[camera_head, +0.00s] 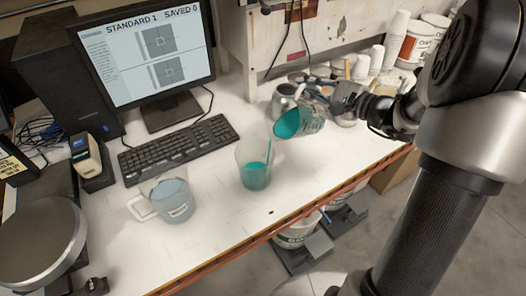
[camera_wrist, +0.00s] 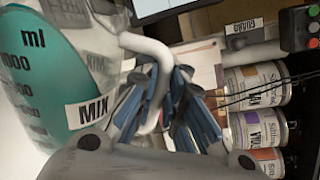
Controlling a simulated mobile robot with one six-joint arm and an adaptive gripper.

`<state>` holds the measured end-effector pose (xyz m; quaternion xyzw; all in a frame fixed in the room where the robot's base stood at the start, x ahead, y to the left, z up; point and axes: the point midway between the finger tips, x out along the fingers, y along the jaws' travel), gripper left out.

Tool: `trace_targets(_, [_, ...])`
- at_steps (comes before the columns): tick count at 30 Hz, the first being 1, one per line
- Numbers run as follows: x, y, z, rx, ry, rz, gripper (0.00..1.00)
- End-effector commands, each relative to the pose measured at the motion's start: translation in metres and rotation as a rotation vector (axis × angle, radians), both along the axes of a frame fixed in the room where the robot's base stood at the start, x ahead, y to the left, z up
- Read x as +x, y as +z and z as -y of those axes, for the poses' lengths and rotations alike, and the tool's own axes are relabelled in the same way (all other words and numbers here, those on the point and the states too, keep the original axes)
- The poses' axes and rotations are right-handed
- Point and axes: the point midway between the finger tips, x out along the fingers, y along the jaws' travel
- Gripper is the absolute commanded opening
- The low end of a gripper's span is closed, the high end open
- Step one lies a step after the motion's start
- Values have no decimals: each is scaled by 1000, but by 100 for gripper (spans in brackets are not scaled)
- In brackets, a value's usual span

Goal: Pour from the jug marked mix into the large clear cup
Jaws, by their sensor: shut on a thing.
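The jug marked mix (camera_head: 303,121) is tilted in the air, mouth to the left, with teal liquid inside. In the wrist view it fills the left side, with its MIX label (camera_wrist: 92,108) and volume marks facing me. My gripper (camera_wrist: 165,108) is shut on the jug's white handle (camera_wrist: 150,47). The large clear cup (camera_head: 246,151) stands upright on the bench, below and left of the jug's mouth. Teal liquid fills roughly its lower half. A thin teal streak (camera_head: 270,147) shows between the jug's mouth and the cup's right side.
Another clear jug (camera_head: 172,200) with pale blue liquid stands left of the cup. A keyboard (camera_head: 178,148) and monitor (camera_head: 146,45) are behind. Metal containers (camera_head: 284,97) crowd the bench behind the held jug. Labelled cans (camera_wrist: 262,128) show in the wrist view. The bench front is clear.

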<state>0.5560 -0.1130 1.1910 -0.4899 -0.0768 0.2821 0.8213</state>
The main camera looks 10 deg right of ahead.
Motion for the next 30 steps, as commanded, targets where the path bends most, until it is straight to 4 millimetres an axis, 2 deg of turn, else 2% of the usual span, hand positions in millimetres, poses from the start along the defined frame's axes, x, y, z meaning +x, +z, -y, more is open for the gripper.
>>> trace_targets(26, [0,3,-1,-10,0,8,0])
trace_targets(28, [4,-10,8,56,-3,-29,0])
trace_targets(30, [11,-34,21,188,-2,-100,0])
